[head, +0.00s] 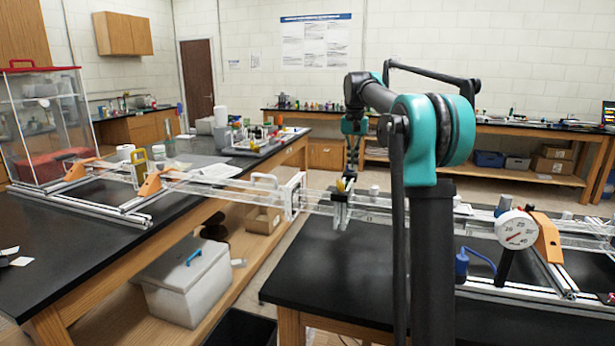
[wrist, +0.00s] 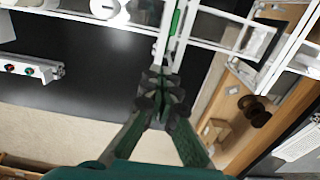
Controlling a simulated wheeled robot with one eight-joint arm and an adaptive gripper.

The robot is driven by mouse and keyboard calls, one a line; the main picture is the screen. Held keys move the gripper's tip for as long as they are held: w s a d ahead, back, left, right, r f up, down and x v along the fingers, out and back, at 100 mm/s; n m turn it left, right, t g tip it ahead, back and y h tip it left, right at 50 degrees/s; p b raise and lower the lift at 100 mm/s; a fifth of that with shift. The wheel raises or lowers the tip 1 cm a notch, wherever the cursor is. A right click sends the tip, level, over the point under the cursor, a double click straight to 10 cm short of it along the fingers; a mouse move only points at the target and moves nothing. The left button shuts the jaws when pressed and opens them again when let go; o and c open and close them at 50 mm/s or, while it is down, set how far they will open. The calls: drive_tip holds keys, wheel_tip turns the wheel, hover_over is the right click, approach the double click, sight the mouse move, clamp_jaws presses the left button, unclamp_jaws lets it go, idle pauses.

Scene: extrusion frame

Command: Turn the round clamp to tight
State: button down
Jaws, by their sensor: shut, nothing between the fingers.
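My gripper (head: 350,172) points down at the clear extrusion frame, near the middle of the head view. In the wrist view its fingers (wrist: 163,78) meet at the tips, shut and empty. A small yellow part (head: 345,185) on a dark bracket (head: 340,210) stands on the rail right by the fingertips. In the wrist view a green strip (wrist: 175,25) on a white frame piece lies just beyond the tips; contact cannot be told. A white round part (wrist: 103,8) is cut by the top edge there. I cannot tell which part is the round clamp.
A round dial gauge (head: 516,229) and an orange support (head: 547,238) stand on the right. Orange supports (head: 152,183) also hold the frame at left. Black benches (head: 320,285) lie below, with a floor gap between them.

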drive_tip(key=shift+w+a, duration=0.1)
drive_tip(key=shift+a, duration=0.55)
drive_tip(key=shift+w+a, duration=0.3)
drive_tip(key=shift+a, duration=0.15)
drive_tip(key=shift+s+a, duration=0.1)
drive_tip(key=shift+s, duration=0.05)
drive_tip(key=shift+s+a, duration=0.15)
wheel_tip(320, 180, up, 6)
idle(0.8)
drive_tip(key=shift+s+d+f, duration=0.1)
drive_tip(key=shift+d+f, duration=0.35)
drive_tip(key=shift+f, duration=0.55)
drive_tip(key=shift+s+d+f, duration=0.1)
drive_tip(key=shift+d+f, duration=0.35)
drive_tip(key=shift+f, duration=0.55)
drive_tip(key=shift+d+f, duration=0.45)
drive_tip(key=shift+f, duration=0.55)
